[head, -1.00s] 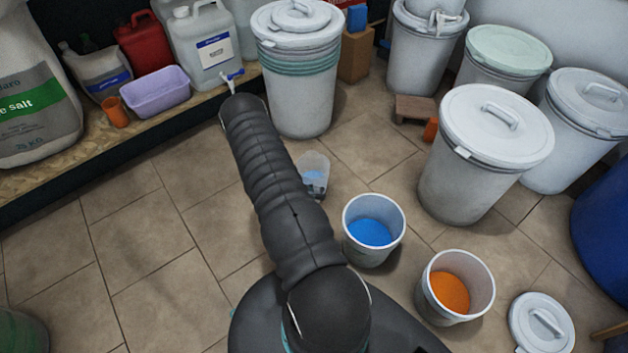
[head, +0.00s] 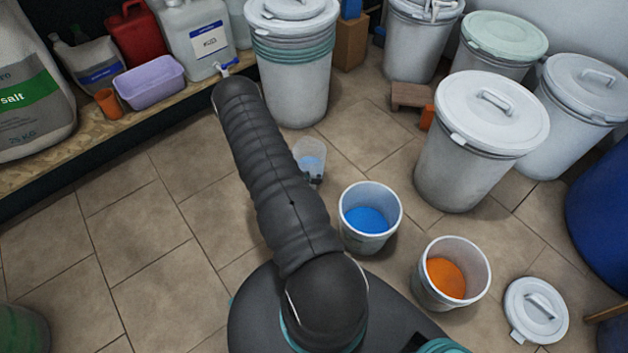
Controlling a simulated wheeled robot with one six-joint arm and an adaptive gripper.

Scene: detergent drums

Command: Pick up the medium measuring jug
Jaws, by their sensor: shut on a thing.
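My gripper (head: 316,179) is mostly hidden behind my arm; only a small dark part shows at the jug's lower edge. It is shut on the jug. I cannot tell whether the jug touches the floor. No other measuring jug is clearly visible.
A bucket of blue powder (head: 367,220) and a bucket of orange powder (head: 451,275) stand to the right. A lid (head: 537,310) lies at lower right. Lidded drums (head: 480,140) stand behind. A shelf (head: 90,151) with containers runs along the left.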

